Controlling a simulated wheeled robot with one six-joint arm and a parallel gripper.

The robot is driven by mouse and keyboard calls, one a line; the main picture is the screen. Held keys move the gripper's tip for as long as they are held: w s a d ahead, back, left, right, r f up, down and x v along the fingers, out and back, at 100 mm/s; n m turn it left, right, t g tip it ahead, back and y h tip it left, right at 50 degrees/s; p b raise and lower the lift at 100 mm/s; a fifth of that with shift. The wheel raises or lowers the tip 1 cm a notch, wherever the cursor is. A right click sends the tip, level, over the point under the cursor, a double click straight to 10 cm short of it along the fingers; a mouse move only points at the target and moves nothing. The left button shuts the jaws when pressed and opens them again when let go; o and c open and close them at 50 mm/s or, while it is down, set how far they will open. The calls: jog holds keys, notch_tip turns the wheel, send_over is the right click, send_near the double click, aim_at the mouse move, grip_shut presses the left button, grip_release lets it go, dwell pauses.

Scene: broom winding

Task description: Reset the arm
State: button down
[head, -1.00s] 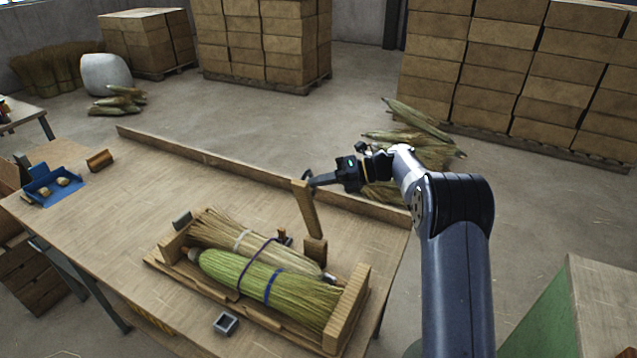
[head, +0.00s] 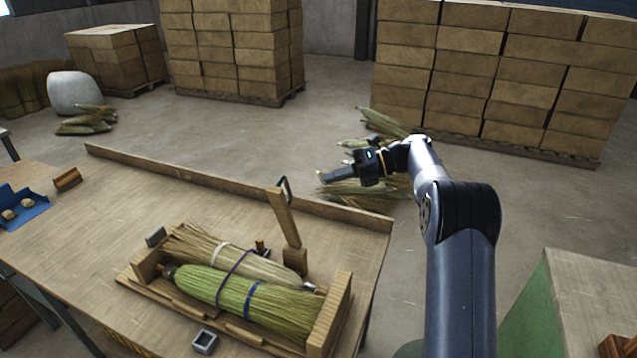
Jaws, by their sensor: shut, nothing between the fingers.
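My gripper (head: 330,176) is shut and empty. It hangs in the air past the back right of the workbench (head: 110,215), in front of corn-like bundles on the floor. My arm rises from the lower right and bends left at the top. A wooden cradle (head: 342,305) on the bench holds a green broom bundle (head: 215,288) with a blue band and a purple cord around it. A paler straw bundle (head: 195,243) with a white band lies behind it. An upright wooden post (head: 283,217) with a dark hook (head: 285,184) at its top stands behind the cradle, apart from my gripper.
Stacked boxes (head: 470,80) on pallets stand at the back. Husk bundles (head: 355,192) lie on the floor behind my gripper. A blue tray (head: 32,217) and a small brown block (head: 68,179) are on the bench's left. A green-sided table (head: 520,305) stands at the lower right.

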jog(key=shift+d+r, duration=0.1)
jog(key=shift+d, duration=0.15)
jog(key=p+x, duration=0.2)
jog(key=x, duration=0.9)
jog(key=shift+s, duration=0.4)
jog(key=shift+a, duration=0.1)
